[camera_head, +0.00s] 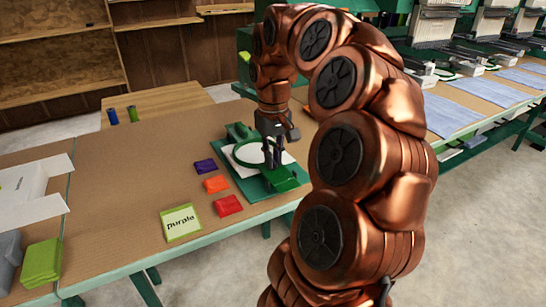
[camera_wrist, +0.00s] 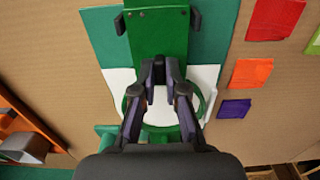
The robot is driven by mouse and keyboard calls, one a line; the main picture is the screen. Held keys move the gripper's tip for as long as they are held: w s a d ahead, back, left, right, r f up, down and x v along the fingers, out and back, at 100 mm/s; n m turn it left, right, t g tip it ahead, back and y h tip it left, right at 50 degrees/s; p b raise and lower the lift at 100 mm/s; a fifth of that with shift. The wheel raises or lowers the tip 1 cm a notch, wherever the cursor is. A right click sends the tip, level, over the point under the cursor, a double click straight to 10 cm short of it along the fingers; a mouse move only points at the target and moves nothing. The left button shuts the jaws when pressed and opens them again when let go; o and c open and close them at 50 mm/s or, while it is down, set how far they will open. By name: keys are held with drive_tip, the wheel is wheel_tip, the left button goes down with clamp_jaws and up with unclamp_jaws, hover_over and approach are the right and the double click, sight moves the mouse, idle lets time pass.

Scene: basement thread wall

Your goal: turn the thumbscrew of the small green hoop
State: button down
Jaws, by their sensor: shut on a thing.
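The small green hoop (camera_head: 236,153) lies on white cloth on a green stand on the workbench; it also shows in the wrist view (camera_wrist: 207,104). My gripper (camera_head: 273,161) points down at the hoop's near edge, beside the stand's green block (camera_head: 283,179). In the wrist view its dark fingertips (camera_wrist: 160,70) are close together at the hoop's edge, by the wide green piece (camera_wrist: 158,32).
Purple (camera_head: 205,166), orange (camera_head: 216,184) and red (camera_head: 228,205) packets and a card marked "purple" (camera_head: 180,223) lie left of the stand. Embroidery machines (camera_head: 435,25) stand at the back right.

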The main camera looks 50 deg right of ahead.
sight(275, 161)
drive_tip(key=c, duration=1.2)
unclamp_jaws()
wheel_tip(275, 161, up, 9)
drive_tip(key=shift+f, duration=0.1)
drive_tip(key=shift+r, duration=1.5)
